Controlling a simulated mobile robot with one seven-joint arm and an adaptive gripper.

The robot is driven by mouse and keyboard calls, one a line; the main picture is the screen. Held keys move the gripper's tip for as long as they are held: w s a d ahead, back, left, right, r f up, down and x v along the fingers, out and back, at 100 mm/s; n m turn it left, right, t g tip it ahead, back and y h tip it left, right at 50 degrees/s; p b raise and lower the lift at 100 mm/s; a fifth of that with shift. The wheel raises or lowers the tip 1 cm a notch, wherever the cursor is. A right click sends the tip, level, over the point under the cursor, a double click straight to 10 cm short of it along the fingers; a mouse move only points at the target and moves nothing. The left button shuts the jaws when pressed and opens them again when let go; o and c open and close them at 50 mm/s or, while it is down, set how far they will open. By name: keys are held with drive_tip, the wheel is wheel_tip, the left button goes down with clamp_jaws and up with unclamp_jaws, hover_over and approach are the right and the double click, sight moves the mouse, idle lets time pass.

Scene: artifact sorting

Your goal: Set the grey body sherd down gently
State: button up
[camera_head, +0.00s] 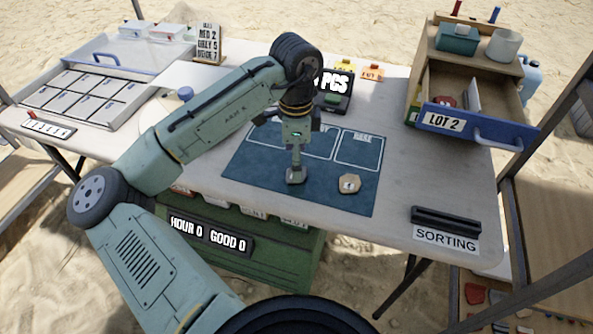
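The grey body sherd (296,177) is a small grey piece at the lower tip of my gripper (296,166), over the front part of the dark blue mat (255,178). My gripper points straight down, and its narrow fingers look closed on the sherd. Whether the sherd touches the mat or hangs just above it, I cannot tell. A tan sherd (349,184) with a pale round mark lies on the mat to the right. White outlined boxes on the mat are partly hidden behind my gripper.
A scale reading PCS (334,92) stands behind the mat. A compartment tray (85,97) is at the left. An open drawer marked LOT 2 (470,122) juts out at the right. A SORTING sign (445,236) sits near the front right edge.

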sight(288, 175)
drive_tip(key=shift+d+f, duration=0.1)
drive_tip(key=shift+f, duration=1.55)
drive_tip(key=c, duration=1.2)
drive_tip(key=shift+w+r, duration=0.1)
